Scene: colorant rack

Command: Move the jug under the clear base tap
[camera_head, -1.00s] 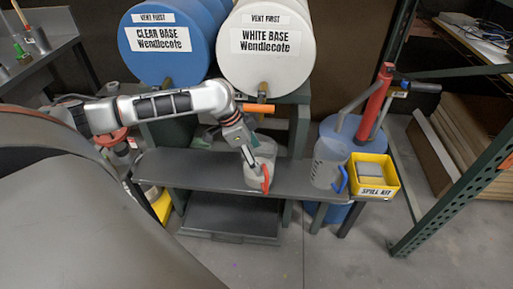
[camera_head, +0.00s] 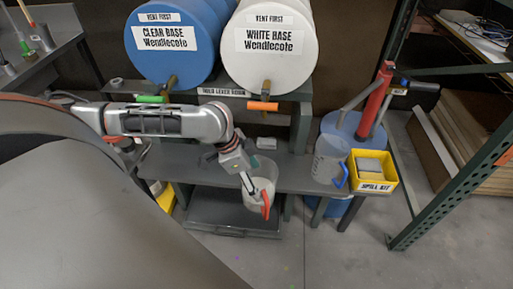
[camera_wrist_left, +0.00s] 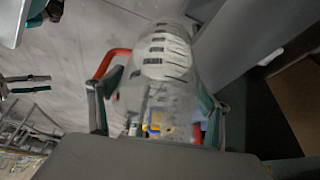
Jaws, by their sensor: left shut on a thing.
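The jug (camera_head: 264,182) is translucent with a red handle. My left gripper (camera_head: 247,172) is shut on it and holds it at the bench's front edge, below and in front of the white base tap (camera_head: 266,87). In the left wrist view the jug (camera_wrist_left: 165,60) lies between the two fingers of the left gripper (camera_wrist_left: 158,110), with its red handle to the left. The clear base drum (camera_head: 165,60) is blue, and its tap (camera_head: 169,83) with a green lever (camera_head: 151,99) is to the left of the jug.
A second clear jug with a blue handle (camera_head: 329,158) and a yellow spill kit box (camera_head: 372,187) stand at the bench's right end. The white base drum (camera_head: 268,50) has an orange tap lever (camera_head: 263,106). The bench (camera_head: 180,160) left of the held jug is partly hidden by my arm.

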